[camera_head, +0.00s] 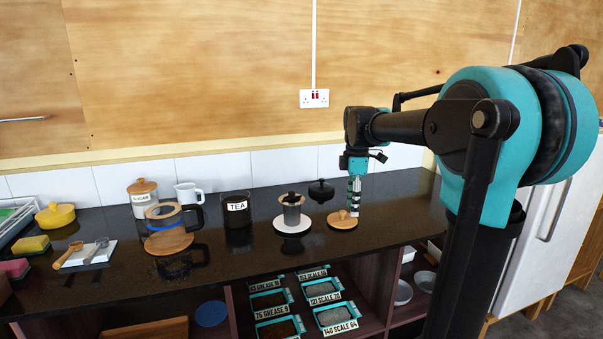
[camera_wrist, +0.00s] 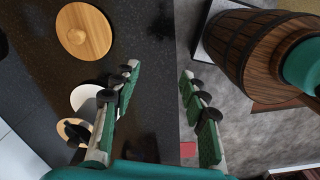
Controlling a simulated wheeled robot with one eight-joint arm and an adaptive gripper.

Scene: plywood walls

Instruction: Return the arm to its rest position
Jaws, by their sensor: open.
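My arm reaches out over the dark counter (camera_head: 255,258) in the head view. My gripper (camera_head: 354,208) hangs down at its end, beside and partly in front of a round wooden lid with a small knob (camera_head: 338,222). In the wrist view my gripper (camera_wrist: 160,80) has its two green-padded fingers spread apart with nothing between them. The wooden lid also shows there at the upper left (camera_wrist: 92,28), clear of the fingers.
A grey canister (camera_head: 291,214) stands on a white saucer (camera_head: 293,229). A black TEA canister (camera_head: 237,222), a glass jug with a wooden board (camera_head: 168,241) and a SUGAR jar (camera_head: 141,190) stand further left. A barrel (camera_wrist: 240,55) shows beyond the counter edge.

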